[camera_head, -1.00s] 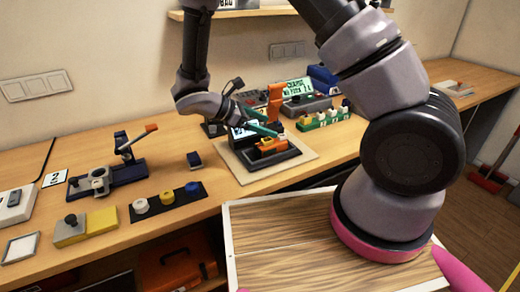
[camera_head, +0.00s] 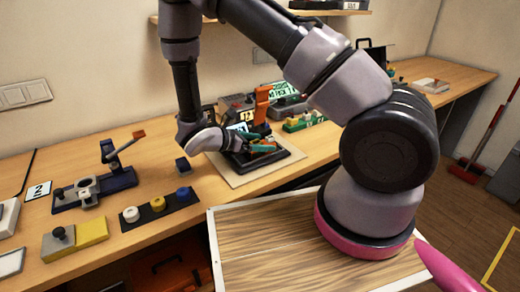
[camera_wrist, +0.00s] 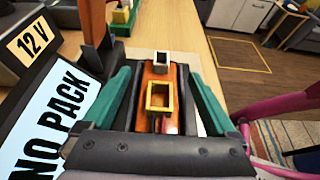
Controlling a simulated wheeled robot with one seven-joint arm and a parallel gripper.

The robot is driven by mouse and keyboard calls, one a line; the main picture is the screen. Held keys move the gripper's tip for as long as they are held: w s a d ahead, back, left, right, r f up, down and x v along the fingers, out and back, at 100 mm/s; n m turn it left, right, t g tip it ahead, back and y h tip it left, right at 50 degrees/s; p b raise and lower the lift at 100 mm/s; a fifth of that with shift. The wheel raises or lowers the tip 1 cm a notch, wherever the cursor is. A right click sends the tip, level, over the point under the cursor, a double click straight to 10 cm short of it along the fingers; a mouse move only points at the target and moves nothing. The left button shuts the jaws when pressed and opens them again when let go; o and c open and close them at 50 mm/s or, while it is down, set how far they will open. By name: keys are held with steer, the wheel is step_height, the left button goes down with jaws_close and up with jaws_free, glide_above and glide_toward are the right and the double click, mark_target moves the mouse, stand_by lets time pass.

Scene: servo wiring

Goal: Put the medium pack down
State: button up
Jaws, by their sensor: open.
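My gripper (camera_head: 256,147) is low over a black device (camera_head: 280,158) on a beige mat. In the wrist view its teal fingers (camera_wrist: 161,100) stand apart on either side of an orange block (camera_wrist: 162,125). The block has a yellow square-rimmed socket (camera_wrist: 159,97) and a paler one (camera_wrist: 162,60) behind it. I cannot tell whether this block is the medium pack or whether the fingers touch it. My gripper hides most of the block in the head view.
A "12 V" label (camera_wrist: 32,38) is beside the display. A green rack (camera_head: 304,121) stands behind right. A wooden tray (camera_head: 250,255) is in front.

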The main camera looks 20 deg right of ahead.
steer(key=x, duration=0.3)
jaws_close()
steer(key=shift+r, duration=0.1)
